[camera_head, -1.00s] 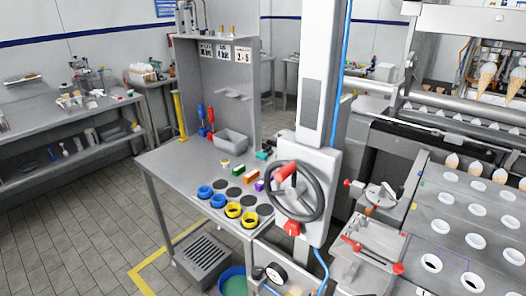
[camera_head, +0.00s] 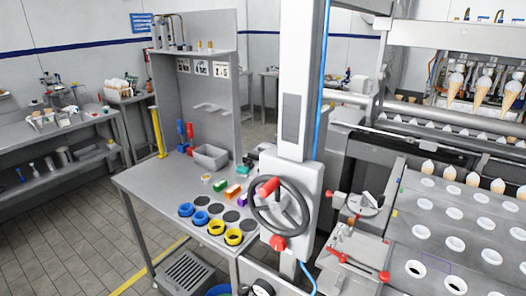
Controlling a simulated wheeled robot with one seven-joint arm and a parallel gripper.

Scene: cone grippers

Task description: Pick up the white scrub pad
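I cannot make out the white scrub pad with certainty. My gripper is not in view.
Green (camera_head: 220,185) and orange (camera_head: 233,191) blocks lie near blue rings (camera_head: 186,209), yellow rings (camera_head: 216,227) and a grey bin (camera_head: 210,157). A white column with a black handwheel (camera_head: 280,206) stands at the table's right. A cone machine (camera_head: 440,230) fills the right. Tiled floor is open at left.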

